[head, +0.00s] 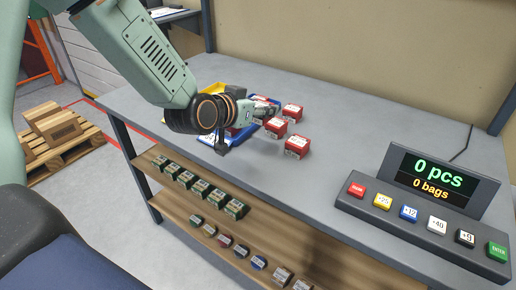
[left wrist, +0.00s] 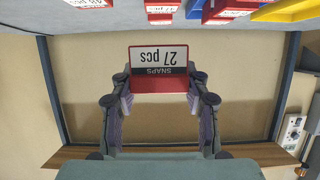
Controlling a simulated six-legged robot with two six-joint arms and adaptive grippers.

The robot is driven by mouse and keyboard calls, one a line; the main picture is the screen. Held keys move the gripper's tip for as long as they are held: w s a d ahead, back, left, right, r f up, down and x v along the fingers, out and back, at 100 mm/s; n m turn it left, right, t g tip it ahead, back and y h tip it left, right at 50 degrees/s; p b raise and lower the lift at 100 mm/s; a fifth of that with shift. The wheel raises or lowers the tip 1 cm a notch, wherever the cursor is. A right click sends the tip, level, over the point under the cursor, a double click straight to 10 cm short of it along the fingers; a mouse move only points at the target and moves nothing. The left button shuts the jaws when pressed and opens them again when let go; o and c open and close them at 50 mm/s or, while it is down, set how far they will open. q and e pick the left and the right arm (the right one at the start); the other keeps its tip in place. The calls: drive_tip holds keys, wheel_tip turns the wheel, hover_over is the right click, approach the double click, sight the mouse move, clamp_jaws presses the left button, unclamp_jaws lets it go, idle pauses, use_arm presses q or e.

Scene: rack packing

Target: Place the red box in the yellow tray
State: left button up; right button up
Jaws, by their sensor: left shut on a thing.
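My left gripper (left wrist: 158,82) is shut on a red box (left wrist: 159,57) with a white label reading "SNAPS 27 pcs"; the box sits between both fingers in the left wrist view. In the head view the left gripper (head: 266,106) is over the table among several red boxes, and I cannot clearly tell the held box from those around it. The yellow tray (head: 234,92) lies behind my left arm and is partly hidden by it. A corner of it shows at the upper right in the left wrist view (left wrist: 290,11). My right gripper is not in view.
Red boxes (head: 297,146) stand on the grey table (head: 345,125) right of the gripper. A blue tray (head: 209,141) is partly hidden under my arm. A counter console (head: 425,205) stands at the right. Lower wooden shelves (head: 185,205) hold small boxes.

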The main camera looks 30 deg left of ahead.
use_arm(q)
drive_tip(key=shift+w+a+r, duration=0.15)
drive_tip(key=shift+a, duration=0.2)
drive_tip(key=b, duration=0.2)
hover_over(258, 149)
wheel_tip(258, 149, down, 6)
drive_tip(key=shift+w+r, duration=0.1)
drive_tip(key=shift+r, duration=0.15)
wheel_tip(258, 149, down, 4)
drive_tip(key=shift+r+b, duration=0.25)
drive_tip(key=shift+b, duration=0.3)
drive_tip(key=shift+f, duration=0.4)
drive_tip(key=shift+f, duration=0.1)
